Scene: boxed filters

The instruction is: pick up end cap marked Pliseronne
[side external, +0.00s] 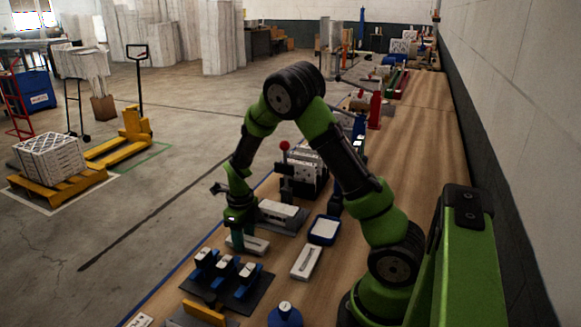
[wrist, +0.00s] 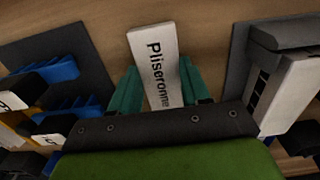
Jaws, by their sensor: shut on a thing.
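The end cap marked Pliseronne (wrist: 153,62) is a long white block with black lettering, between the two green fingers of my gripper (wrist: 160,88) in the wrist view. The fingers are shut on its long sides. In the side view my gripper (side external: 237,240) points down and the white end cap (side external: 256,245) shows beside it, low over the wooden bench near its left edge. Its near end is hidden by the gripper in the wrist view. Whether it touches the bench is unclear.
A dark mat with several blue holders (side external: 224,268) lies nearer the camera. A grey fixture with a white block (side external: 279,211) stands just beyond. Another white block (side external: 306,262) and a blue-rimmed tray (side external: 324,230) lie to the right. Bare wood lies between them.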

